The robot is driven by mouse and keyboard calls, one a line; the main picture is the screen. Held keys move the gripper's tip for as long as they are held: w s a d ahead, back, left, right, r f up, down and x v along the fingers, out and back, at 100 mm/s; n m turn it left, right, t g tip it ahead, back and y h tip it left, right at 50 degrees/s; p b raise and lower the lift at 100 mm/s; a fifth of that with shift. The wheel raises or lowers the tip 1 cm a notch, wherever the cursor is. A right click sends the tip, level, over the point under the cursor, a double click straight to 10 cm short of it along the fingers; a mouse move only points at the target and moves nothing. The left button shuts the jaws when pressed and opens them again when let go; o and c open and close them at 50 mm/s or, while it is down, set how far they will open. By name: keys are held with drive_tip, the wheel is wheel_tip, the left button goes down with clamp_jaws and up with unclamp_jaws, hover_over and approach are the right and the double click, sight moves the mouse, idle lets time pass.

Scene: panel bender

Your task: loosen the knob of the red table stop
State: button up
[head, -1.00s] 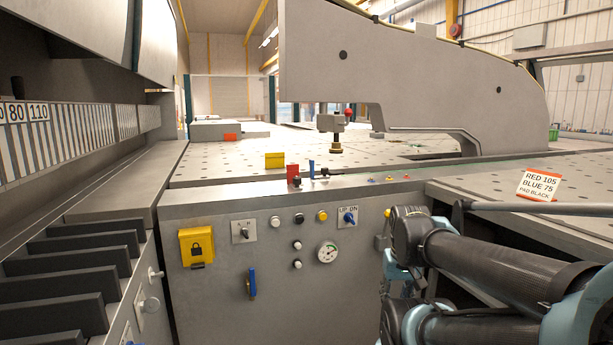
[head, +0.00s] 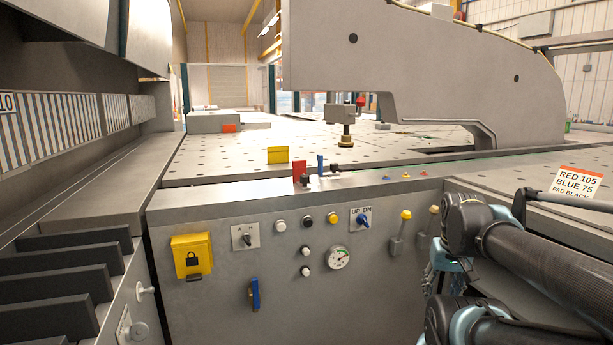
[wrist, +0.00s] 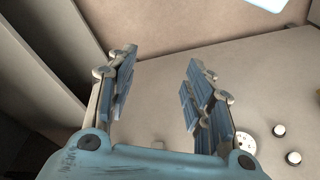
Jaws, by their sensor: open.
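The red table stop (head: 299,171) stands upright at the front edge of the perforated table in the head view. A small dark knob (head: 306,181) shows low at its front; its details are too small to tell. The blue stop (head: 320,163) stands just to its right. The red stop does not show in the wrist view.
Below the stops, the front panel carries a yellow lock box (head: 191,256), a gauge (head: 338,258), buttons and switches. A yellow block (head: 278,155) sits on the table behind. A clamp (head: 346,133) stands farther back.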

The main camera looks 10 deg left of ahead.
drive_tip(key=w+a+r, duration=0.3)
drive_tip(key=w+r, duration=0.2)
drive_tip(key=r, duration=0.2)
drive_tip(key=w+a+r, duration=0.3)
drive_tip(key=w+r, duration=0.2)
drive_tip(key=r, duration=0.3)
wheel_tip(320, 180, up, 24)
drive_tip(key=r+n+g, duration=0.1)
drive_tip(key=n+g, duration=0.1)
drive_tip(key=n, duration=0.1)
hover_over(305, 175)
wheel_tip(305, 175, down, 18)
drive_tip(key=shift+w+r, duration=0.1)
drive_tip(key=c, duration=1)
